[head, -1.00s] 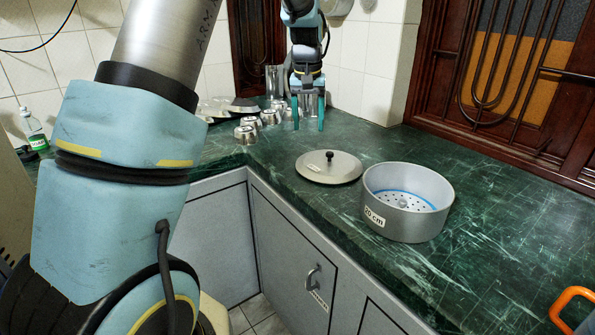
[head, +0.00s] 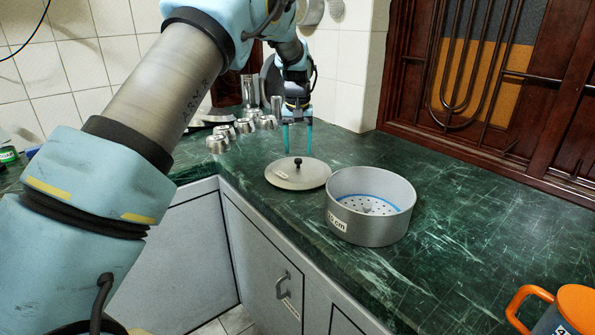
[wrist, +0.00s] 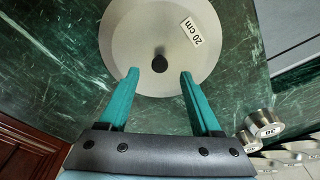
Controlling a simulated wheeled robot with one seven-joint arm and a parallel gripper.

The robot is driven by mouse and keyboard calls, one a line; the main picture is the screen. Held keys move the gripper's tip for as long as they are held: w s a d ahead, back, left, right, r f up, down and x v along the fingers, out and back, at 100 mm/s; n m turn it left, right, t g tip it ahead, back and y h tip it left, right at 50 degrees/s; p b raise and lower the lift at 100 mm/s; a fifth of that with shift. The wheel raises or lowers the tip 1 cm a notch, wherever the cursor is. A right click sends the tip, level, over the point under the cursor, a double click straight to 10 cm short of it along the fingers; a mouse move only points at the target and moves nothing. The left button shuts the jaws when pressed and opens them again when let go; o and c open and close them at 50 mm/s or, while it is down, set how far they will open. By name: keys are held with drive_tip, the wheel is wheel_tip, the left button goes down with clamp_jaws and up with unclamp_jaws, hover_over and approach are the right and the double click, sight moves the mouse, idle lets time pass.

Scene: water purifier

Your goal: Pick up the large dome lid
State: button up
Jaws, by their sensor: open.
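The large dome lid (head: 284,175) is a shallow grey metal disc with a black knob (head: 298,161) on top. It lies on the green counter in the head view. In the wrist view the lid (wrist: 195,65) carries a "20 cm" label, and its black knob (wrist: 159,64) shows just past my fingertips and between their lines. My gripper (head: 296,147) is open and empty, above the back of the lid in the head view. In the wrist view my gripper (wrist: 160,75) has its two teal fingers spread over the lid, apart from the knob.
A grey pot (head: 365,228) with a perforated insert stands right of the lid. Several small metal cups (head: 240,127) stand behind and left. An orange mug (head: 570,305) is at the front right. The counter (head: 480,215) is clear between pot and wall.

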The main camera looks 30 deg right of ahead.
sight(298, 159)
drive_tip(key=f, duration=0.2)
drive_tip(key=f+p, duration=0.1)
drive_tip(key=f, duration=0.1)
drive_tip(key=shift+w+d+f, duration=0.1)
drive_tip(key=shift+w+d, duration=0.05)
drive_tip(key=shift+w, duration=0.1)
drive_tip(key=shift+c, duration=0.2)
clamp_jaws()
idle(1.0)
